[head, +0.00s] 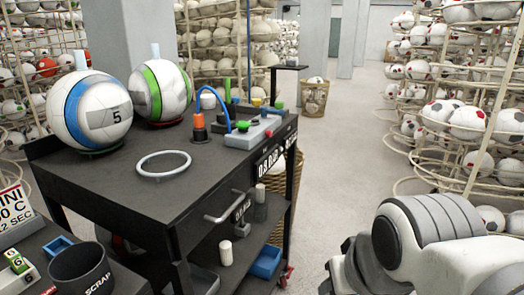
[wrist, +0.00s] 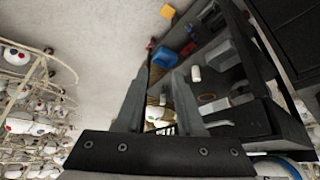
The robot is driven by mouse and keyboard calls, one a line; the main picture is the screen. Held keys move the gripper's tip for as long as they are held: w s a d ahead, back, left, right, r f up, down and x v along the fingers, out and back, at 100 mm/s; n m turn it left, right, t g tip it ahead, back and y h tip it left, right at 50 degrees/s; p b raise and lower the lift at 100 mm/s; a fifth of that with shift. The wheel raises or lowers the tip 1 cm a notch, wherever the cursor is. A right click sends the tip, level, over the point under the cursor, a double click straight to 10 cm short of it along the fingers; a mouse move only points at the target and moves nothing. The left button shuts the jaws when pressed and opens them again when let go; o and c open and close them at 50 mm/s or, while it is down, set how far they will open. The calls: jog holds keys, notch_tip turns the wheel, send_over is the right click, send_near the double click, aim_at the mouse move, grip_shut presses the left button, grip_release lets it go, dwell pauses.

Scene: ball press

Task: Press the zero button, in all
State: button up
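I cannot read which button is the zero one. Two number displays (head: 268,160) face the cart's right side. My gripper (wrist: 160,76) shows in the wrist view with its two fingers apart and nothing between them. My white arm is at the lower right in the head view, away from the box.
Two large balls (head: 90,110) (head: 160,92), a white ring (head: 163,164) and an orange-topped pump piece (head: 198,127) with a blue hose stand on the cart (head: 120,185). A scrap bin (head: 85,272) is at lower left. Ball racks (head: 470,120) line the right; the floor between (head: 330,165) is clear.

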grip_shut()
dwell(1.4)
